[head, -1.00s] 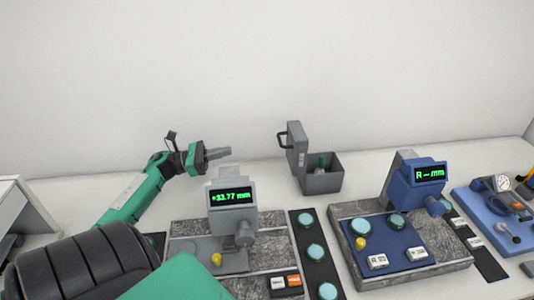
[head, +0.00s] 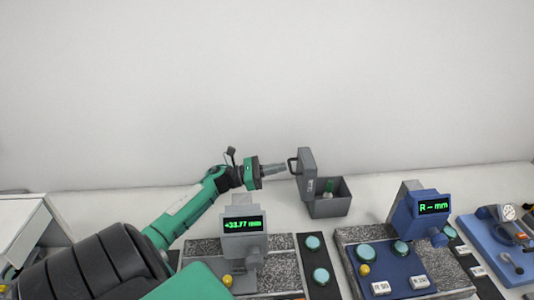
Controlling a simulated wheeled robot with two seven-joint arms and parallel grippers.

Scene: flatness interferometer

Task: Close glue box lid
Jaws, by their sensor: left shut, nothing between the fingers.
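The grey glue box (head: 331,207) stands at the back of the table, near the wall. Its lid (head: 307,172) is open and stands upright on the box's left side, with a dark handle (head: 292,164) on its outer left face. A small bottle with a green top (head: 329,188) shows inside the box. My left gripper (head: 284,167) is shut and empty. Its fingertips point right and are just left of the lid, close to the handle; I cannot tell whether they touch. My right gripper is not in view.
A grey gauge reading +33.77 mm (head: 243,225) stands in front of my left arm. A blue gauge (head: 420,213) stands right of the box, with teal round pieces (head: 321,276) between the stations.

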